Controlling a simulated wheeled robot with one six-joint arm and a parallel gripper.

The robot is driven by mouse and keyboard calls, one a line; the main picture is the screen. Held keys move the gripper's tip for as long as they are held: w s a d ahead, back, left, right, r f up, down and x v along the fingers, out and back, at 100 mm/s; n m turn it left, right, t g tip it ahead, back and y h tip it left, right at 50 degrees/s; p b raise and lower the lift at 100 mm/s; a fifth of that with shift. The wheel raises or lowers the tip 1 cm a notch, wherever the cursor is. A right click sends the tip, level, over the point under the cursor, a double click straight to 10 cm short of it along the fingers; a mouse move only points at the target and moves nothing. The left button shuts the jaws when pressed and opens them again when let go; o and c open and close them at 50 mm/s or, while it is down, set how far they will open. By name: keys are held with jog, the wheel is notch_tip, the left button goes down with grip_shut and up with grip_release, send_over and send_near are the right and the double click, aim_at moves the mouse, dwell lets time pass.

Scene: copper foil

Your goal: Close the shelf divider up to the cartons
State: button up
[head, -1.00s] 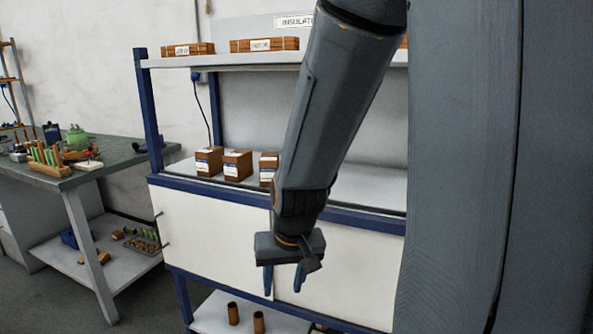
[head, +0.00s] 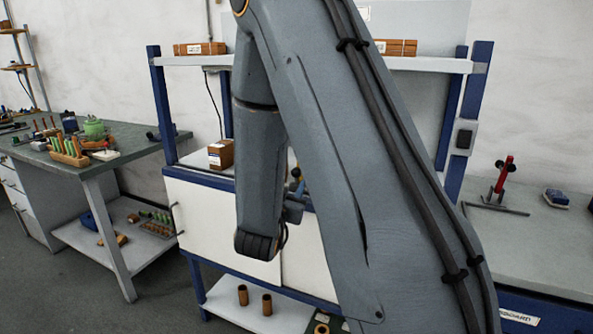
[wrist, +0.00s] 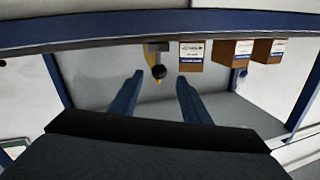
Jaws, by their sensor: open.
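In the wrist view, which looks upside down, three brown cartons with white and blue labels (wrist: 191,57) (wrist: 232,52) (wrist: 268,52) stand in a row. Left of the nearest carton is what looks like the divider (wrist: 158,71), with a round black knob and a yellow part. A narrow gap seems to lie between it and that carton. My gripper (wrist: 160,78) is open, its blue fingers pointing at the knob, one to each side; nothing is held. In the head view one carton (head: 221,154) shows; my arm hides the others and most of the gripper.
The upper shelf (head: 195,61) and blue uprights (head: 161,105) frame the bay. A side bench with tools (head: 130,143) stands left. Another worktop with a red-handled tool (head: 503,180) is at right. Brown tubes (head: 243,295) stand on the low shelf.

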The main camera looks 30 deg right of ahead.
aim_at(295, 174)
jog(key=shift+w+d+r, duration=0.15)
jog(key=shift+d+r, duration=0.05)
jog(key=p+x, duration=0.1)
jog(key=x, duration=0.6)
jog(key=shift+d, duration=0.15)
grip_shut()
